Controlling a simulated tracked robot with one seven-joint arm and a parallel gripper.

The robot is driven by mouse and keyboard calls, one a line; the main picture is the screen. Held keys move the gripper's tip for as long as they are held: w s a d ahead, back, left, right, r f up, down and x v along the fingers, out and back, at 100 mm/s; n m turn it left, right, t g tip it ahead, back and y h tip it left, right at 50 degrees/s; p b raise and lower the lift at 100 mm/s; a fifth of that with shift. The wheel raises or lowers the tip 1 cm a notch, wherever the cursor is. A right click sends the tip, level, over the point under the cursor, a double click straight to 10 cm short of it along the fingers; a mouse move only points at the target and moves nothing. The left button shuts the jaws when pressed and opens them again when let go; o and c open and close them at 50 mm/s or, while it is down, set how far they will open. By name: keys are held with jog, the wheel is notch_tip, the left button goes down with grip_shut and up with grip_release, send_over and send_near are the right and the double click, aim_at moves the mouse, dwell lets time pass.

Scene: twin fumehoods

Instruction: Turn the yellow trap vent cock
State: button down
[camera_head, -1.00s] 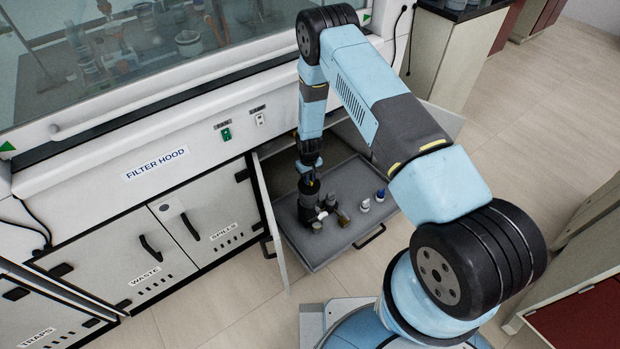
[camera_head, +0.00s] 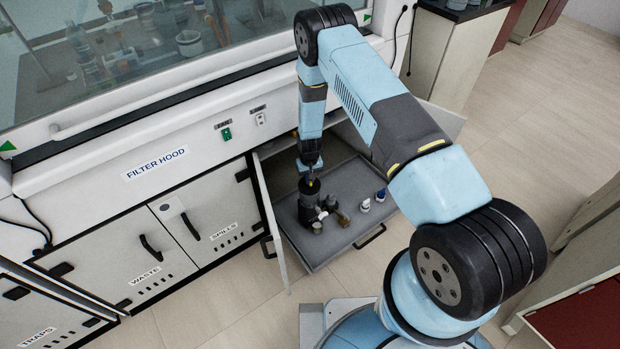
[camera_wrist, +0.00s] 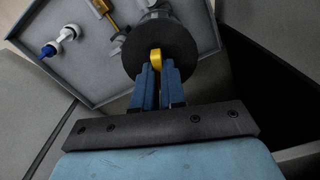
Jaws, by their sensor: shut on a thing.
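The yellow trap vent cock (camera_wrist: 155,57) stands on the dark round top of the trap (camera_wrist: 178,42) in the wrist view. My gripper (camera_wrist: 158,74) is shut on the cock, with one blue finger on each side of it.
The trap stands on a grey pull-out tray (camera_head: 345,190) in the open cabinet. An open cabinet door (camera_head: 268,215) is close on the left.

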jog(key=m, duration=0.3)
jog(key=shift+w+d+m, duration=0.1)
jog(key=shift+d+m, duration=0.05)
jog(key=shift+m, duration=0.15)
jog(key=m, duration=0.3)
jog(key=shift+m, duration=0.3)
jog(key=m, duration=0.6)
jog(key=shift+m, duration=0.4)
jog(key=shift+a, duration=0.2)
jog(key=c, duration=1.2)
grip_release()
jog(key=shift+r, duration=0.1)
notch_tip(320, 180, up, 14)
jog(key=shift+f, duration=0.2)
